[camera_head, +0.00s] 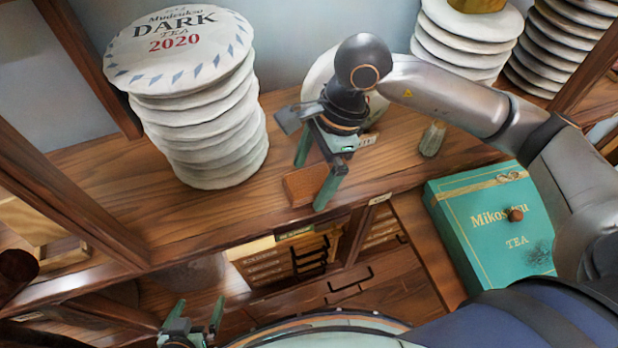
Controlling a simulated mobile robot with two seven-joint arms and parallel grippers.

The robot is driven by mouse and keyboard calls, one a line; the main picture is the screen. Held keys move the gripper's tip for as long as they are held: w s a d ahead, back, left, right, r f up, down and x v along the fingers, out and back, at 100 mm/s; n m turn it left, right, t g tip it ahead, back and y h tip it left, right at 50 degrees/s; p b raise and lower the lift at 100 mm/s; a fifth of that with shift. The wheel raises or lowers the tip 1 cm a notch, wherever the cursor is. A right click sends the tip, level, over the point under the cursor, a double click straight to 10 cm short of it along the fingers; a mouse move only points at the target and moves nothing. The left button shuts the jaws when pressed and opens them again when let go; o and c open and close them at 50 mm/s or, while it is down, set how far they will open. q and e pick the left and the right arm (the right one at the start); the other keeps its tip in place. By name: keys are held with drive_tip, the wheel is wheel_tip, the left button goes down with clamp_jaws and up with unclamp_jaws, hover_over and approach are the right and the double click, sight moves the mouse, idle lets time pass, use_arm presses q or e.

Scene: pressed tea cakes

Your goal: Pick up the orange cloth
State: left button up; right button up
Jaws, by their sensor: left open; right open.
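A small orange-brown rectangular piece (301,188), which looks like the folded orange cloth, lies at the front edge of the wooden shelf. My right gripper (310,186) is open, with its two green fingers pointing down over this piece. One finger is at its upper left and the other crosses in front of its right part, hiding some of it. I cannot tell whether the fingers touch it. My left gripper (200,302) is open and empty at the bottom edge, below the shelf and well away from the piece.
A tall stack of wrapped tea cakes (205,125) stands left of my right gripper. More stacks (467,42) stand at the back right. A small glass jar (433,139) stands on the shelf. A teal tea box (495,225) lies lower right. Small drawers (285,260) sit below.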

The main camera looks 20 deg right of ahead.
drive_tip(key=shift+c, duration=0.2)
drive_tip(key=c, duration=1.3)
drive_tip(key=shift+w+r+b, duration=0.1)
drive_tip(key=shift+r+b, duration=0.2)
drive_tip(key=shift+r, duration=0.25)
drive_tip(key=s+d+r+b, duration=0.2)
drive_tip(key=s+d+r, duration=0.4)
drive_tip(key=s+r, duration=0.5)
drive_tip(key=shift+s+r+b, duration=0.3)
drive_tip(key=shift+s+r, duration=0.1)
drive_tip(key=shift+s, duration=0.45)
drive_tip(key=shift+d, duration=0.1)
